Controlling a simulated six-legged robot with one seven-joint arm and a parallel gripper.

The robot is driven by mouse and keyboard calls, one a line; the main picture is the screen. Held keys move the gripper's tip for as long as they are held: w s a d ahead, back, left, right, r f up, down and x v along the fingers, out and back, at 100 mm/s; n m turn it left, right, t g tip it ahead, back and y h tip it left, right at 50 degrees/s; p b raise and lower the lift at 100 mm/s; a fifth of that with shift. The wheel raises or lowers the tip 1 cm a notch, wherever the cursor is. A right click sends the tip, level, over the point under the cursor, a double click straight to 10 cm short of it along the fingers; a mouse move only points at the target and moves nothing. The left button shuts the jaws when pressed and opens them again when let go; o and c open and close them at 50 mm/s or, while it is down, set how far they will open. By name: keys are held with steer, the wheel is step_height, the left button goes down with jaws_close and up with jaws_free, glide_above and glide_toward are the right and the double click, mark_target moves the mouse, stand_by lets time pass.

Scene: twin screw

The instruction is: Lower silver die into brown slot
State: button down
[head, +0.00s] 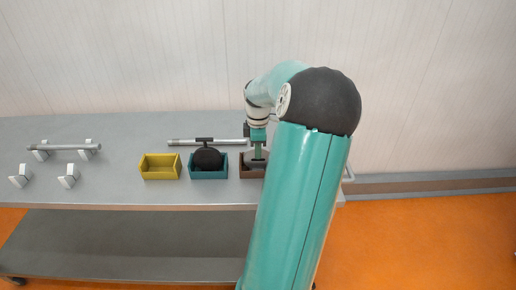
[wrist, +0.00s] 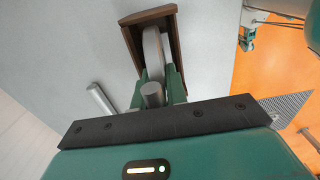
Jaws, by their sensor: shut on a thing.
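The silver die (wrist: 153,52) is a pale grey disc with a short cylindrical stub, seen edge-on in the wrist view. My gripper (wrist: 158,88) is shut on it, with green fingers on either side. The brown slot (wrist: 130,42) is an open box around the disc; the disc lies between its walls, at least partly inside. I cannot tell whether it touches the bottom. In the head view my gripper (head: 258,150) is over the brown slot (head: 247,171), and the silver die (head: 253,161) shows at its rim. My arm hides the slot's right side.
Left of the brown slot stand a teal box (head: 208,174) with a black die (head: 207,158) in it and an empty yellow box (head: 160,172). A grey bar (head: 190,142) lies behind them. Another bar (head: 62,147) rests on white supports at far left. The table's front edge is close.

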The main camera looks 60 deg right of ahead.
steer(key=c, duration=1.3)
jaws_free()
step_height(320, 180, up, 14)
steer(key=shift+f, duration=0.1)
